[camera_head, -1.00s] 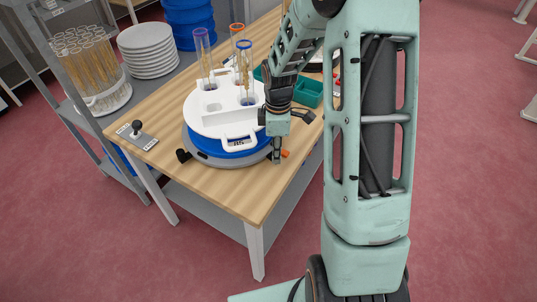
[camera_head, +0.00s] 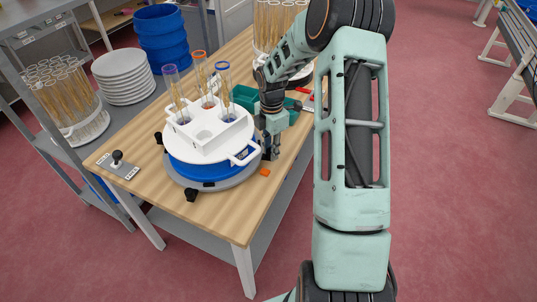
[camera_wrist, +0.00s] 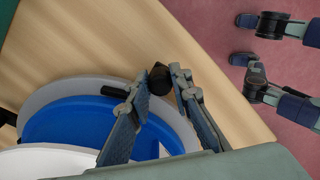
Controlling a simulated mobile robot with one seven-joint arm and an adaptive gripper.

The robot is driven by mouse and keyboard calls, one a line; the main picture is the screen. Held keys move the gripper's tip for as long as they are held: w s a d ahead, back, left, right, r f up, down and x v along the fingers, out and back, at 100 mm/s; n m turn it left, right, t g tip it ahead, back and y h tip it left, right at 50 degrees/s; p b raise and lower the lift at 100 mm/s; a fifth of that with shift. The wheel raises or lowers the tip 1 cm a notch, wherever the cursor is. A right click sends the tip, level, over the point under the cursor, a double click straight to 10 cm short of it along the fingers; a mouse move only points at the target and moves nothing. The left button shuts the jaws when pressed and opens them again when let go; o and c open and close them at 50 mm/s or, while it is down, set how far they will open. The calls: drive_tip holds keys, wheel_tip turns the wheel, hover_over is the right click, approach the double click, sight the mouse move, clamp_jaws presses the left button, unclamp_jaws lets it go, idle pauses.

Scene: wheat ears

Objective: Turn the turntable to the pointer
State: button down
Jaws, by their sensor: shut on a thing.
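The turntable has a grey lower rim (camera_head: 222,186), a blue disc (camera_head: 200,172) and a white top (camera_head: 190,150) carrying a rack with tubes of wheat ears. Black knobs stick out at its rim; one shows at the front (camera_head: 191,195). An orange pointer (camera_head: 265,172) lies on the table by the rim, at the right. My gripper (camera_head: 270,152) points down at the turntable's right edge, just beyond the pointer. In the wrist view, the fingers (camera_wrist: 163,100) are around a black knob (camera_wrist: 159,75) at the grey rim. The pointer cannot be made out there.
A lever on a small plate (camera_head: 118,165) stands at the table's left corner. Green bins (camera_head: 243,97) lie behind my gripper. Plates (camera_head: 123,78), blue tubs (camera_head: 160,40) and more wheat tubes stand further back. The table's front corner is clear.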

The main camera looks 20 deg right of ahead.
drive_tip(key=shift+w+d+n+p, duration=0.15)
drive_tip(key=shift+w+d+n, duration=0.3)
drive_tip(key=shift+w, duration=0.45)
drive_tip(key=shift+w+d+n+p, duration=0.25)
drive_tip(key=shift+w+n, duration=0.35)
drive_tip(key=shift+w, duration=0.25)
drive_tip(key=shift+w+d+n+p, duration=0.1)
drive_tip(key=shift+w+d+n, duration=0.35)
drive_tip(key=shift+w, duration=0.45)
drive_tip(key=shift+a, duration=0.1)
drive_tip(key=c, duration=2)
unclamp_jaws()
wheel_tip(320, 180, up, 12)
drive_tip(key=shift+r, duration=0.1)
